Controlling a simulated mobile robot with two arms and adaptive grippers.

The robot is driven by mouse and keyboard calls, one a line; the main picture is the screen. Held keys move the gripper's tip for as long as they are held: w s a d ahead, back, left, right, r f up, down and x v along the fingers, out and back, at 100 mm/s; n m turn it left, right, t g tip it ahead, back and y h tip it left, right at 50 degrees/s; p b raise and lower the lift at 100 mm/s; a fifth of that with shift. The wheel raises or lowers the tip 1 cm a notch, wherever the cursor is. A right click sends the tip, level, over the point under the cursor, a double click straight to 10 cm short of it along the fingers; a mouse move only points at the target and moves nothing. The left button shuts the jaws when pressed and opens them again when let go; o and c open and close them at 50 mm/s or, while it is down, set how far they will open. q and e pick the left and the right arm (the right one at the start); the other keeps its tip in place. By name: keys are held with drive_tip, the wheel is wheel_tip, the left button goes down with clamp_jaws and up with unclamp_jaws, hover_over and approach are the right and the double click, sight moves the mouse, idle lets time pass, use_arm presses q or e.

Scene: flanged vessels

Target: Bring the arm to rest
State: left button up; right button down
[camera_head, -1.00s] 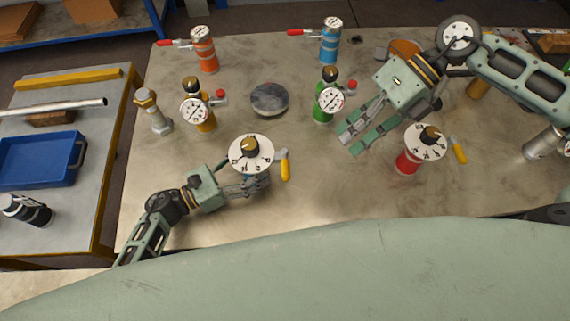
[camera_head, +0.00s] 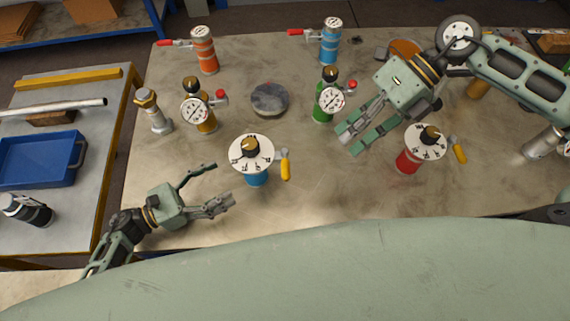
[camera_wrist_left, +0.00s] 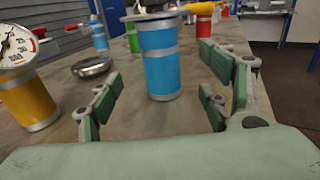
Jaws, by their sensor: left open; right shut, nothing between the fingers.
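My left gripper (camera_head: 212,186) is open and empty over the lower left of the table in the head view. It is to the left of the blue vessel (camera_head: 256,179), clear of it. This vessel has a white dial top with a dark knob and a yellow lever, and stands upright. In the left wrist view the blue vessel (camera_wrist_left: 160,70) stands beyond and between the two open fingers. My right gripper (camera_head: 352,140) hangs over the table between the green vessel (camera_head: 322,109) and the red vessel (camera_head: 406,162). Nothing is between its fingers.
An orange vessel (camera_head: 206,55) and another blue one (camera_head: 329,48) stand at the back. A yellow gauge vessel (camera_head: 206,123), a steel flanged piece (camera_head: 155,113) and a round grey disc (camera_head: 269,99) stand mid-table. A side table with a blue tray (camera_head: 40,160) is left.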

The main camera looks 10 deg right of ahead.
use_arm(q)
drive_tip(key=shift+v, duration=1.05)
